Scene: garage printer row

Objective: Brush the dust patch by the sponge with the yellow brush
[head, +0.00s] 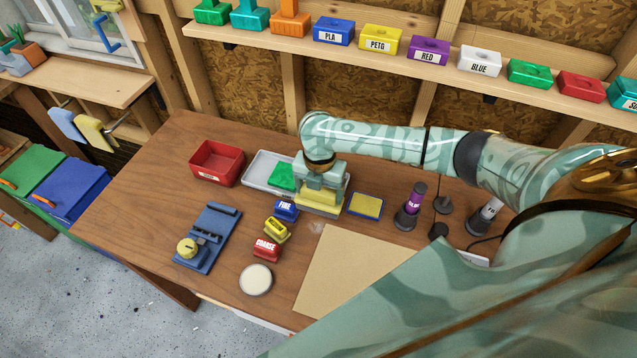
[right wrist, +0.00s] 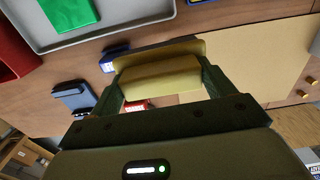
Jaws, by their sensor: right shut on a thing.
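My right gripper (head: 320,190) is shut on the yellow brush (right wrist: 160,78). In the right wrist view the brush body spans between the two fingers. The yellow sponge (head: 366,205) with a blue edge lies on the table just right of the gripper. A faint pale smudge, perhaps the dust patch (head: 317,228), lies on the wood just in front of the gripper. I cannot tell whether the bristles touch the table. My left gripper is not in view.
A grey tray (head: 258,173) with a green item and a red bin (head: 217,178) stand to the left. Blue, yellow and red blocks (head: 266,249) lie close by in front. A tan sheet (head: 345,265) covers the front right. Bottles (head: 411,207) stand right of the sponge.

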